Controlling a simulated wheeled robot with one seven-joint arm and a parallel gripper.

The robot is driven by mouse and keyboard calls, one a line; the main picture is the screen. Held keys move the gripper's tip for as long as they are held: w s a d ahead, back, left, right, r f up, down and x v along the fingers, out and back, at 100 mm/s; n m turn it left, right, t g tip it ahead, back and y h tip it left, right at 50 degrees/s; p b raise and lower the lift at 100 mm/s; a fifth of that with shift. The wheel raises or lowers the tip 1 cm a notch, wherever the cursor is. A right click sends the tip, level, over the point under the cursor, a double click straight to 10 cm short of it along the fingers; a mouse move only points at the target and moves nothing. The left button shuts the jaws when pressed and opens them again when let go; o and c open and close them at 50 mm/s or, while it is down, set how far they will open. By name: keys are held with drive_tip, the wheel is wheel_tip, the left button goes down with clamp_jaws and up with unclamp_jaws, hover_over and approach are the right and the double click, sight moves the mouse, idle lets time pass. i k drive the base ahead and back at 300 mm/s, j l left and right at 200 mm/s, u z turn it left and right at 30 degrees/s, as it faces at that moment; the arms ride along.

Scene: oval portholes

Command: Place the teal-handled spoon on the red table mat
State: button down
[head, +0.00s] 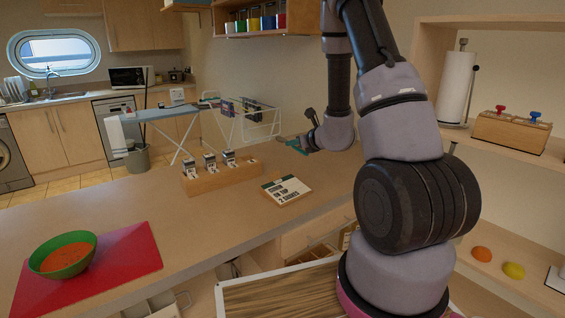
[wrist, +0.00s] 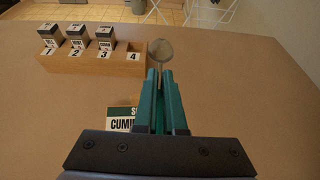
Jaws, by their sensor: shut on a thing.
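The red table mat (head: 128,264) lies at the left of the counter in the head view. A green bowl (head: 63,256) with orange contents stands on its left part, and the right part is bare. My gripper (wrist: 161,76) is shut on the spoon, whose round grey bowl (wrist: 162,50) sticks out beyond the fingertips in the wrist view. The spoon's handle is mostly hidden between the teal fingers. In the head view my gripper (head: 297,145) is at the counter's far right, well away from the mat; the spoon is too small to make out there.
A wooden rack (head: 220,176) with several numbered slots and small boxes stands mid-counter; it also shows in the wrist view (wrist: 90,62). A labelled card or box (head: 286,190) is to its right. Counter between rack and mat is clear. Shelves (head: 505,140) stand at the right.

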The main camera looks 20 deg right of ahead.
sight(139, 245)
drive_tip(key=k+j, duration=0.1)
drive_tip(key=j, duration=0.35)
drive_tip(key=k+j, duration=0.15)
drive_tip(key=j, duration=0.3)
drive_tip(key=k+j, duration=0.1)
drive_tip(key=j, duration=0.4)
drive_tip(key=k+j, duration=0.1)
drive_tip(key=j, duration=0.35)
drive_tip(key=k+j, duration=0.1)
drive_tip(key=j, duration=0.35)
drive_tip(key=k+j, duration=0.15)
drive_tip(key=j, duration=0.3)
drive_tip(key=k+j, duration=0.1)
drive_tip(key=j, duration=0.35)
